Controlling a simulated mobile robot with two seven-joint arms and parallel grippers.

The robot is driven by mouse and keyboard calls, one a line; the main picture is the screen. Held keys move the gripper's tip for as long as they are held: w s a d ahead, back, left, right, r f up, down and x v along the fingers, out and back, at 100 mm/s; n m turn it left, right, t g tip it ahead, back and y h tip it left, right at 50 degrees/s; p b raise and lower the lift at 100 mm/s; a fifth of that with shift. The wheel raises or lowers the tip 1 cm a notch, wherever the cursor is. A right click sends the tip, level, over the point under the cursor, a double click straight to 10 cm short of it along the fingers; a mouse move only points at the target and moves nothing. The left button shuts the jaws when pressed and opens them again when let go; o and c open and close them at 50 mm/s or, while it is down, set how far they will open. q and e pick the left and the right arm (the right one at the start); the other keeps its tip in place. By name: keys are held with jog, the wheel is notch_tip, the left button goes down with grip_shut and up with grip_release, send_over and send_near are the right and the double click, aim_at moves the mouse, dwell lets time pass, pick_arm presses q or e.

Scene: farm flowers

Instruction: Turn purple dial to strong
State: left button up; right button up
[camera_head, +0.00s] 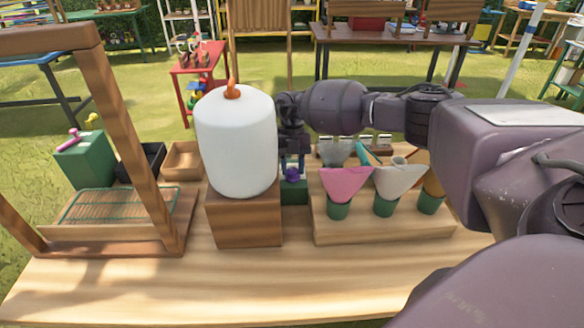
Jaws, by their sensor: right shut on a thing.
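The purple dial (292,174) shows as a small purple knob on a green box (294,191), between the white tank and the flower-holder board. My right arm comes in from the right, and my right gripper (292,166) points down from above with its fingers around the dial, shut on it. The fingers hide part of the dial, and I cannot read any marks for its setting. My left gripper is not in view.
A large white tank (236,143) on a wooden block (244,217) stands close left of the dial. A wooden board (385,229) with paper cones in green cups is at right. A wooden frame (130,120) stands at left. The table's front (230,285) is clear.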

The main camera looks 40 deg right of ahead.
jog(key=shift+n, duration=0.4)
jog(key=o, duration=0.9)
